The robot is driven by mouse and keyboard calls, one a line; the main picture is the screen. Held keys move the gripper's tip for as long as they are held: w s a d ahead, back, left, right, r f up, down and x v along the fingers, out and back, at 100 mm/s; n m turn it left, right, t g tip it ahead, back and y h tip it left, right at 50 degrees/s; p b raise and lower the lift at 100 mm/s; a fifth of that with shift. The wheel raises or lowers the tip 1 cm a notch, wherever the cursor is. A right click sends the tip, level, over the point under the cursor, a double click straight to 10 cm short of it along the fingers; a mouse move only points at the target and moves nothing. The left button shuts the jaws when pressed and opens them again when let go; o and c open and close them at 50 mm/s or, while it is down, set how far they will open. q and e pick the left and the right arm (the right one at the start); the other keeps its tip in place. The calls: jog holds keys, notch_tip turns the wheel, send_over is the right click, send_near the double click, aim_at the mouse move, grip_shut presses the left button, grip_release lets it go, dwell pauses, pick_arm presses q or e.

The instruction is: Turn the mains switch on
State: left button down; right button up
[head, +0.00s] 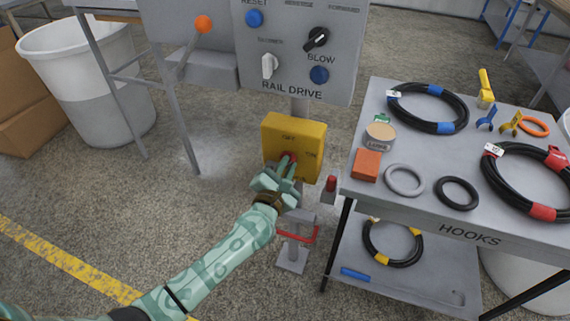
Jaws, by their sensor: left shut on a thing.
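The mains switch is a yellow box (308,133) marked OFF and ON, mounted on a grey post below the rail drive panel. A red handle (289,157) shows on its front. My left gripper (286,168) reaches up to the box from the lower left and is shut on this red handle. The fingers cover most of the handle, so its exact angle is hard to tell. The ON mark is to the right of the gripper, the OFF mark above it. My right gripper is not in view.
The grey rail drive panel (291,88) with knobs stands above. The hooks table (420,205) on the right holds coiled black hoses (428,107), rings and an orange block (366,165). A grey lever with an orange ball (204,24) is upper left.

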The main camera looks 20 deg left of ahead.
pick_arm(q)
jog(key=shift+d+f+m, duration=0.1)
jog(key=shift+f+m, duration=0.05)
jog(key=shift+m, duration=0.35)
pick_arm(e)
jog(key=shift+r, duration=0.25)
pick_arm(q)
jog(key=c, duration=1.4)
grip_release()
jog(key=shift+c, duration=0.2)
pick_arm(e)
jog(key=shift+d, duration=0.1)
pick_arm(q)
jog(key=shift+s, duration=0.25)
jog(key=s+p, duration=0.3)
jog(key=s, duration=1.3)
jog(key=shift+a, duration=0.3)
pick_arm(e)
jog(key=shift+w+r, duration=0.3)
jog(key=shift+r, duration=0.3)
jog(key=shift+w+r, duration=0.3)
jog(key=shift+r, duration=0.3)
